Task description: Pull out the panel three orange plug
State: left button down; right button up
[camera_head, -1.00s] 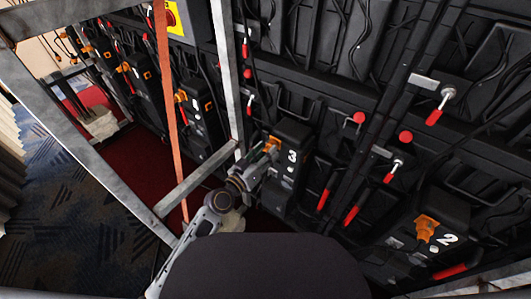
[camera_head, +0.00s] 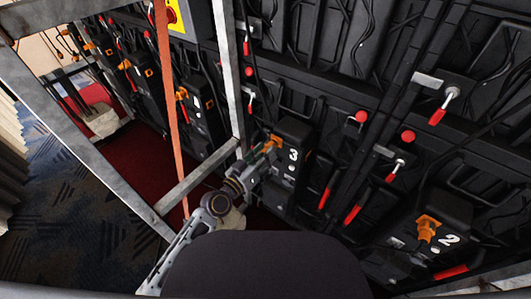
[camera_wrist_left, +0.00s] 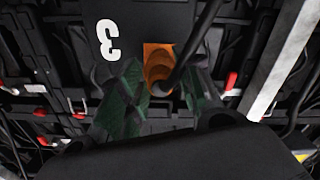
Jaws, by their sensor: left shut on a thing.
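The panel three box (camera_head: 293,135), black with a white 3, is on the wall right of the metal post in the head view. Its orange plug (camera_head: 271,142) is at the box's upper left side. In the wrist view the orange plug (camera_wrist_left: 158,62) sits beside the 3, with a dark cable running from it. My left gripper (camera_head: 262,156) is at the plug, its green-padded fingers (camera_wrist_left: 155,88) on either side of the plug and cable. It is shut on the plug. The plug looks still seated against the box; the exact contact is partly hidden. My right gripper is not in view.
A grey metal frame (camera_head: 228,75) and an orange strap (camera_head: 172,120) stand left of my left arm. Panel two with its orange plug (camera_head: 427,228) is at the lower right. Red-handled levers (camera_head: 351,214) stick out from the wall. Dark carpet lies at the lower left.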

pick_arm(q)
jog(key=shift+s+f, duration=0.1)
jog(key=c, duration=1.4)
grip_release()
jog(key=shift+o, duration=0.6)
jog(key=shift+s+a, duration=0.15)
jog(key=v, duration=1.2)
